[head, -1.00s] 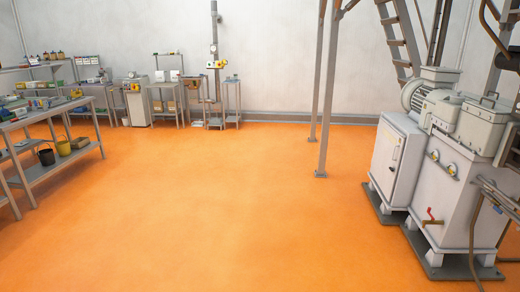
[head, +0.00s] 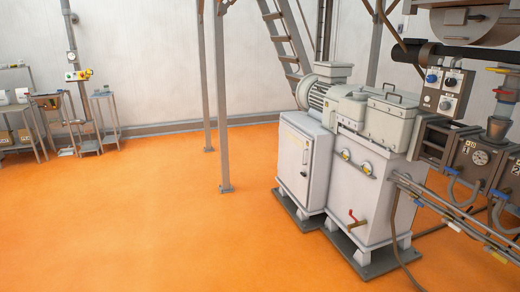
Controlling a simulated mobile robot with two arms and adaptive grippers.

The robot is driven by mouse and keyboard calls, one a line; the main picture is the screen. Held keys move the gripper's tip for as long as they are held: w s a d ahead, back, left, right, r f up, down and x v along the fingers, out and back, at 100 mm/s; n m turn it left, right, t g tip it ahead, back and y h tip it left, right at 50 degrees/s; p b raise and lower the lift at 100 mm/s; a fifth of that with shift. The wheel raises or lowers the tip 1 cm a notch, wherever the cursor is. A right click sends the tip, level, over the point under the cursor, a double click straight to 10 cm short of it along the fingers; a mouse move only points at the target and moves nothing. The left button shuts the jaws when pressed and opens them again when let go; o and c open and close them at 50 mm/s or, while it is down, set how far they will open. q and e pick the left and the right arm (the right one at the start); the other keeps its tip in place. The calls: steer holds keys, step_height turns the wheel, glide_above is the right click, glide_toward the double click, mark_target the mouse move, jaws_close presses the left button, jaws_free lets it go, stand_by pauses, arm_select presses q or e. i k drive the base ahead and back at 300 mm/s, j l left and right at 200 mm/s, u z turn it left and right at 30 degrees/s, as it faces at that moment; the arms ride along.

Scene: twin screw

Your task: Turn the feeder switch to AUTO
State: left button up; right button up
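Two small grey control boxes hang side by side at the upper right, above the machine: a left box (head: 430,88) with a blue element and a dark knob, and a right box (head: 453,92) with dark knobs and a blue element. They look like switch boxes, but their labels are too small to read. I cannot tell which one, if either, carries the feeder switch or where any knob points. Neither of my grippers is in view.
The grey machine with its motor (head: 320,93) and white cabinet (head: 304,165) stands at right. Pipes (head: 460,210) and a gauge block (head: 478,157) jut out in front. A post (head: 220,100) stands left of it. The orange floor (head: 150,220) is clear at left and centre.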

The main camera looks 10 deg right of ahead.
mark_target(450, 82)
steer(key=i+l+z, duration=0.15)
steer(key=i+z, duration=0.25)
steer(key=i+l+z, duration=0.1)
steer(key=i+z, duration=0.2)
steer(key=z, duration=0.15)
steer(key=i+j+z, duration=0.1)
steer(key=i+z, duration=0.3)
steer(key=i+j+z, duration=0.15)
steer(key=z, duration=0.3)
steer(key=i, duration=0.1)
